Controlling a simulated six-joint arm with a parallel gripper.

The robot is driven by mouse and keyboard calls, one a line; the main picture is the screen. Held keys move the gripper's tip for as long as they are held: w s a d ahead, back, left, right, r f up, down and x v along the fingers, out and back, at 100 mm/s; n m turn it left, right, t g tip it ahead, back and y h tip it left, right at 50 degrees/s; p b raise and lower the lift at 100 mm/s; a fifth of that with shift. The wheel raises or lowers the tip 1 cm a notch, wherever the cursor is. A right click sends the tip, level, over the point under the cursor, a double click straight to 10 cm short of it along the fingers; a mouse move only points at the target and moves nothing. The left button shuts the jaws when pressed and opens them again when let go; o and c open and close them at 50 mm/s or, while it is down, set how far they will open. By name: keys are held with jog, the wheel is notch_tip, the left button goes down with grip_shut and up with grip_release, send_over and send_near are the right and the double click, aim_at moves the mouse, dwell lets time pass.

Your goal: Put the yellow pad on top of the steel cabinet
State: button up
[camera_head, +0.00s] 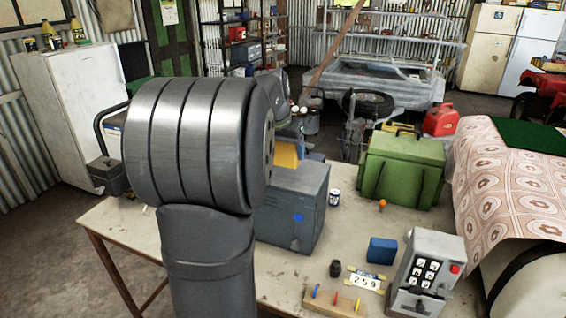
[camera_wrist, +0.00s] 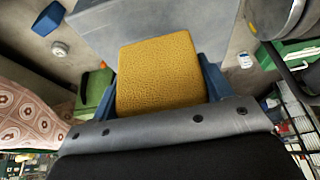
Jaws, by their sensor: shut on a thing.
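The yellow pad (camera_wrist: 158,75) is held between the blue fingers of my gripper (camera_wrist: 161,84) in the wrist view. In the head view, part of the pad (camera_head: 286,154) shows just beyond my arm, at the cabinet's upper edge. The steel cabinet (camera_head: 297,212) is a grey-blue box standing on the table, partly hidden by my arm. In the wrist view, the cabinet's grey surface (camera_wrist: 150,20) lies beyond the pad. I cannot tell whether the pad touches the cabinet. My gripper is mostly hidden behind my arm in the head view.
On the table (camera_head: 262,282) a green box (camera_head: 402,168) stands right of the cabinet. A small can (camera_head: 334,197), an orange-topped knob (camera_head: 382,204), a blue block (camera_head: 382,251) and a grey keypad box (camera_head: 427,270) lie nearby. A patterned cloth (camera_head: 515,195) covers something at right.

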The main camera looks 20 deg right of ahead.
aim_at(283, 162)
jog(key=shift+w+a+f, duration=0.15)
jog(key=shift+w+f, duration=0.1)
jog(key=shift+f, duration=1.9)
jog(key=shift+f, duration=0.1)
jog(key=o, duration=0.9)
jog(key=shift+o, duration=0.2)
jog(key=v, duration=1.2)
